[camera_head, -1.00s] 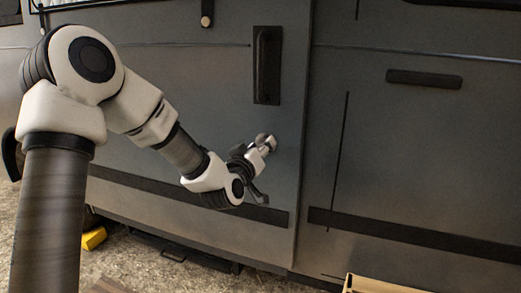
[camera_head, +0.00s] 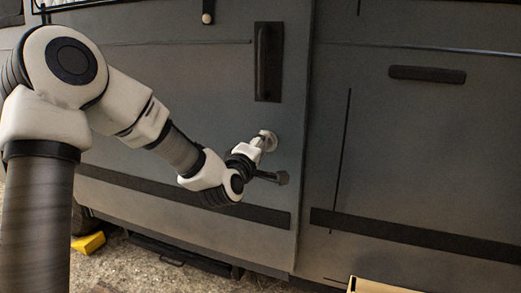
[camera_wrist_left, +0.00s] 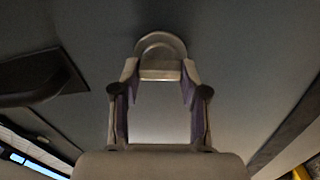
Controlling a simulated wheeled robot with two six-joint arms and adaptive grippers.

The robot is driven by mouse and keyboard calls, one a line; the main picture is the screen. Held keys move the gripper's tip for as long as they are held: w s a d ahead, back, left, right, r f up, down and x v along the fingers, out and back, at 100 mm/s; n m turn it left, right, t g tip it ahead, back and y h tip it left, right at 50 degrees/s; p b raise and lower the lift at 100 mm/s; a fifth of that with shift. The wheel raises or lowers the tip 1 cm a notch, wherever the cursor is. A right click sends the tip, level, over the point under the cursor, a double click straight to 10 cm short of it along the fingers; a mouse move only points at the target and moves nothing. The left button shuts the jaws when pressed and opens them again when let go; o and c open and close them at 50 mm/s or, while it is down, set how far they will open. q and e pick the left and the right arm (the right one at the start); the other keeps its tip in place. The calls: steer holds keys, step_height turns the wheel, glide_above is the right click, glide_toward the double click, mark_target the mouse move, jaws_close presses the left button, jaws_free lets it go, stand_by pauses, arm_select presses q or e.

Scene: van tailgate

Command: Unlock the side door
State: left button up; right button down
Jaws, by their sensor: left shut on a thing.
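The side door (camera_head: 190,75) is a grey van panel with a tall dark handle (camera_head: 268,62). Its lock (camera_head: 270,140) is a small pale round fitting below the handle. My left gripper (camera_head: 262,144) reaches it from the left and is shut on the lock's turning piece. In the left wrist view the fingertips (camera_wrist_left: 160,78) close from both sides on a pale metal bar, with the lock's round collar (camera_wrist_left: 160,42) just beyond. The gripper hides part of the lock. The door is shut against the panel seam. My right gripper is not in view.
The neighbouring panel (camera_head: 420,140) has a dark horizontal handle (camera_head: 427,74). A dark trim strip (camera_head: 180,193) runs below the lock. A yellow block (camera_head: 88,243) lies on the gravel at lower left, and a pale wooden edge (camera_head: 380,286) shows at lower right.

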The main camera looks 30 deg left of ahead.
arm_select(q)
steer(key=shift+n, duration=0.5)
steer(key=o, duration=1.1)
steer(key=shift+o, duration=0.2)
